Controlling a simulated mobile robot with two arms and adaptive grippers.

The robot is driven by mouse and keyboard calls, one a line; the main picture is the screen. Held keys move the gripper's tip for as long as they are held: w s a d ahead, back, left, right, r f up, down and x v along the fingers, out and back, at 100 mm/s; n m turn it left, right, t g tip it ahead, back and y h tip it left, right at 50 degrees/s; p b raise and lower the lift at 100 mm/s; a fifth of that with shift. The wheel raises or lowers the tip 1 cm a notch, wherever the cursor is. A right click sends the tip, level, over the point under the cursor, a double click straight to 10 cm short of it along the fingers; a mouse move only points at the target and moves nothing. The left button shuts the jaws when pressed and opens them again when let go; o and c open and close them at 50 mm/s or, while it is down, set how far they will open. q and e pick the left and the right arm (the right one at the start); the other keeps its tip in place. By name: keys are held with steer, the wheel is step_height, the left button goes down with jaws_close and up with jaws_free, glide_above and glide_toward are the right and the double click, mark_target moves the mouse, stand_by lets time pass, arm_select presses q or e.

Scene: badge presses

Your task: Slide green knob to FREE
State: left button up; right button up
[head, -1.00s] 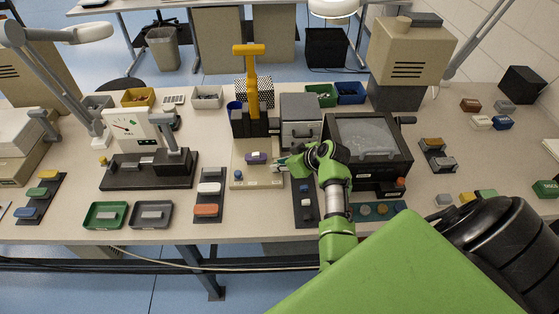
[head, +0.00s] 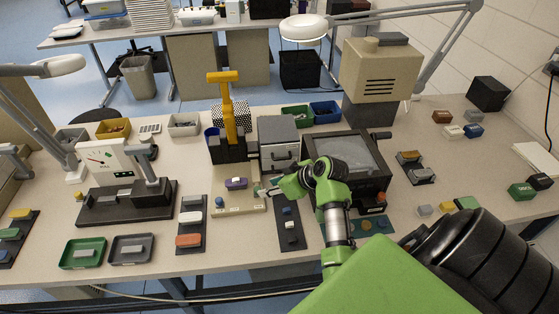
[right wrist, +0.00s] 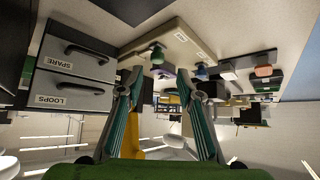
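The press with the yellow lever (head: 228,110) stands on a cream base (head: 232,206) near the middle of the table. A purple piece (head: 236,183) and a blue knob (head: 220,202) sit on this base. My right gripper (head: 262,191) is at the base's right edge. In the right wrist view my right gripper (right wrist: 160,73) is open, with one teal-lined finger on each side of a dark green knob (right wrist: 158,53). The knob shows between and just beyond the fingertips; contact cannot be told. In the head view the gripper largely hides it. No FREE mark is readable. My left gripper is out of view.
A grey drawer cabinet (head: 278,142) stands close behind the gripper; its drawers read SPARE and LOOPS in the wrist view. A dark-framed screen box (head: 350,158) stands to the right. A dark strip (head: 290,236) with small blocks lies in front. A gauge press (head: 112,165) is at left.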

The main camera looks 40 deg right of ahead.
steer(key=v, duration=0.5)
steer(key=shift+s+r, duration=0.15)
steer(key=shift+r, duration=0.05)
steer(key=s+a+f+g, duration=0.1)
steer(key=s+a+f, duration=0.1)
steer(key=s, duration=0.1)
steer(key=s+a+f+g+h, duration=0.1)
steer(key=s+a, duration=0.2)
steer(key=s+a+f+g, duration=0.1)
steer(key=s+a+f, duration=0.1)
steer(key=s+a, duration=0.1)
steer(key=shift+s+a+f, duration=0.15)
steer(key=shift+s+f, duration=0.15)
steer(key=shift+s, duration=0.1)
steer(key=s+a+f+g+h, duration=0.1)
steer(key=s+a+g, duration=0.1)
steer(key=s+a, duration=0.95)
steer(key=s+d+f+g+b, duration=0.1)
steer(key=s+f, duration=0.1)
steer(key=f, duration=1.3)
steer(key=s+d+f+g+b, duration=0.1)
steer(key=s+f, duration=0.2)
steer(key=f, duration=1.2)
steer(key=s+d+f+b, duration=0.1)
steer(key=s+d+f, duration=0.1)
steer(key=s+f, duration=1.3)
steer(key=shift+s+d+f+g+b, duration=0.25)
steer(key=shift+s+f+g+b, duration=0.05)
steer(key=shift+f+g+b, duration=0.1)
